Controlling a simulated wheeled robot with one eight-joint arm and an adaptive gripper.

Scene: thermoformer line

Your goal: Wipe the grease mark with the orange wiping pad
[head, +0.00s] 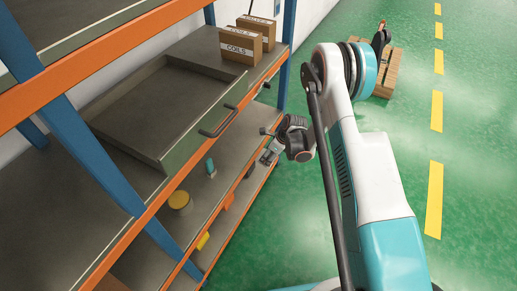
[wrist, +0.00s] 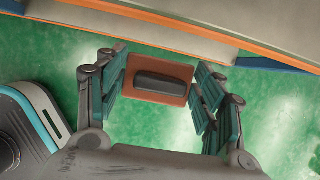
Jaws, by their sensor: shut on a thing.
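The orange wiping pad (wrist: 174,97), a flat reddish-orange plate with a black handle (wrist: 158,81), sits between the two fingers of my gripper (wrist: 159,88) in the wrist view. My gripper is shut on it, with a finger at each side edge. Green floor shows beyond the pad. In the head view my gripper (head: 268,153) is at the front edge of the middle shelf, right of the open drawer. I cannot make out the pad there. I cannot pick out the grease mark in either view.
A rack with orange beams (head: 262,75) and blue posts stands on the left. An open drawer (head: 172,158) with a handle juts out above the lower shelf. Cardboard boxes (head: 240,46) stand on top. A yellow round container (head: 180,200) sits below.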

